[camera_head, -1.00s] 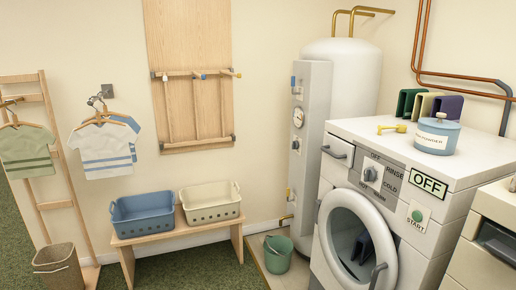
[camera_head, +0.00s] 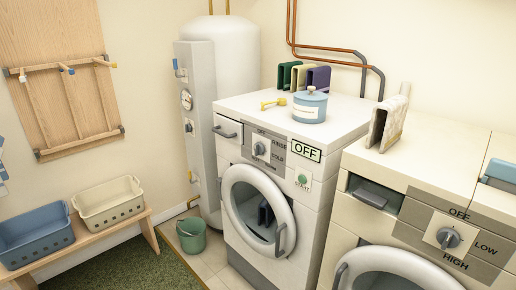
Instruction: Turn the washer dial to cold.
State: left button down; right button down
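The white washer (camera_head: 232,165) stands at the middle of the head view, its front turned toward the lower left. Its dial (camera_head: 259,149) is a grey knob on a pale plate in the upper front panel. Labels around the dial include OFF above, RINSE at the upper right and COLD at the lower right; a lower label is too small to read. A sign (camera_head: 306,151) right of the dial reads OFF. A START button (camera_head: 303,180) sits below it. The round door (camera_head: 232,206) appears shut, with something dark behind its glass. Neither gripper is in view.
A second machine (camera_head: 350,215) with an OFF, LOW, HIGH dial (camera_head: 448,238) stands close on the right. A green bucket (camera_head: 191,236) is on the floor left of the washer. A blue powder tub (camera_head: 309,106) and yellow scoop (camera_head: 274,103) lie on the washer top. A bench (camera_head: 85,236) holds two baskets.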

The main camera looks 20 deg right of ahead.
aim_at(259, 149)
jog(key=i+j+z, duration=0.1)
jog(key=z, duration=0.25)
jog(key=i+j+z, duration=0.1)
jog(key=z, duration=0.3)
